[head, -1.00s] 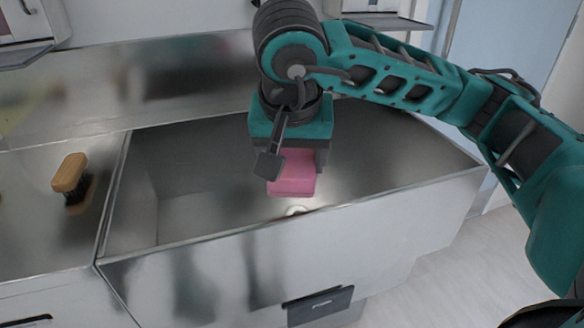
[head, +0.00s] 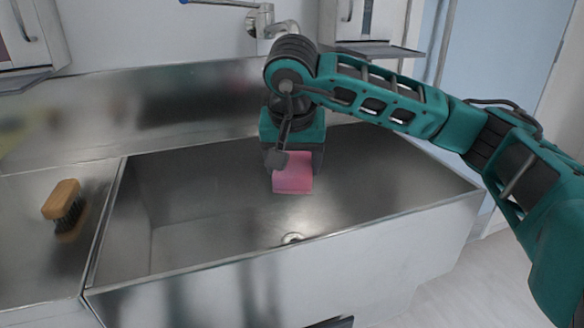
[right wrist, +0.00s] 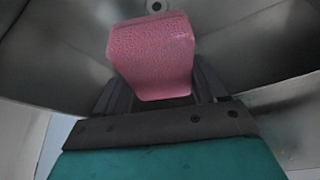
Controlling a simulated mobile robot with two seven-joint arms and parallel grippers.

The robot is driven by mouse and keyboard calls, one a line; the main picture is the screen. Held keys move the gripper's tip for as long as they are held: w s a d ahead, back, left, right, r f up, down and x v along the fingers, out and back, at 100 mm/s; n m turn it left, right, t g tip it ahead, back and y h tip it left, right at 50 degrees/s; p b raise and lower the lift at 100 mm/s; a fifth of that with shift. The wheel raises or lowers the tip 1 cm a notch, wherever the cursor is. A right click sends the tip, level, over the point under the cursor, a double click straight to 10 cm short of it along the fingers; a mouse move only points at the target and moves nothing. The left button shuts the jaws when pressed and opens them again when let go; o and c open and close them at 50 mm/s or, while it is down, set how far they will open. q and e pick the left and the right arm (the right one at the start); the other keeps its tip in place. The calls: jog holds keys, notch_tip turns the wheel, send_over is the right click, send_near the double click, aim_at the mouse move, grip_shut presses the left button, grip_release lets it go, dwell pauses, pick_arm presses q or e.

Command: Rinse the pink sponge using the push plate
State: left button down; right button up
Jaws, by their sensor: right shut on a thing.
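The pink sponge (head: 293,174) is held by my right gripper (head: 291,160) over the steel sink basin (head: 190,220). In the right wrist view the sponge (right wrist: 152,55) sits between the two dark fingers of the gripper (right wrist: 160,88), which are shut on it. A dark push plate (head: 330,322) shows only as a sliver at the bottom edge, on the sink's front. A tap (head: 262,20) is on the wall behind my right arm, partly hidden by it. I see no water flowing. My left gripper is not in view.
A wooden-backed brush (head: 63,205) lies on the steel counter left of the basin. The drain (head: 292,238) is in the basin floor and also shows in the right wrist view (right wrist: 156,6).

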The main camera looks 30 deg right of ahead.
aim_at(291, 174)
jog(key=shift+w+d+f, duration=0.25)
jog(key=shift+w+d, duration=0.4)
jog(key=shift+w, duration=0.25)
jog(key=shift+w+d+f, duration=0.2)
jog(key=shift+w+d, duration=0.45)
jog(key=shift+w, duration=0.2)
jog(key=shift+s+a, duration=1)
jog(key=shift+s, duration=0.3)
jog(key=shift+s+a, duration=0.9)
jog(key=shift+s, duration=0.25)
jog(key=shift+s+a, duration=0.55)
jog(key=shift+s, duration=0.2)
